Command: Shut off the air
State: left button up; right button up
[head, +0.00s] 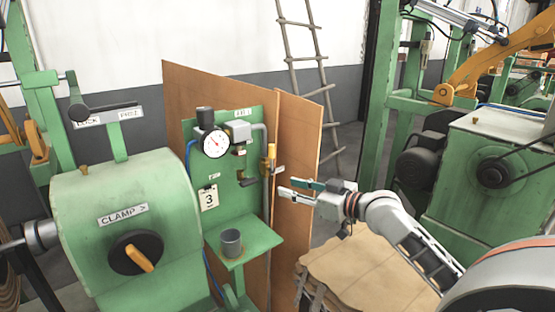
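The green air panel (222,180) stands against a brown board, its small top label too blurred to read surely. A yellow handle (271,152) sits upright by the pipe at the panel's right edge. I cannot tell which of these shuts the air. My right gripper (286,187) is open and empty, right of the black lever and below the yellow handle, apparently apart from both. My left gripper is not in view.
A green machine (130,190) marked CLAMP with an orange-yellow knob (139,258) fills the left. A grey cup (231,243) stands on the panel's shelf (255,240). A brown covered stack (355,275) lies below my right arm. A ladder (322,90) leans behind.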

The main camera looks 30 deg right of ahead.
jog(key=m+t, duration=0.1)
jog(key=t, duration=0.1)
send_near(271, 158)
notch_tip(271, 158, up, 2)
jog(key=w+d, duration=0.1)
jog(key=p+x, duration=0.1)
jog(key=x, duration=0.6)
jog(key=shift+w+a+f+y+p, duration=0.2)
jog(key=shift+a+y+p, duration=0.1)
jog(key=shift+y, duration=0.1)
grip_shut()
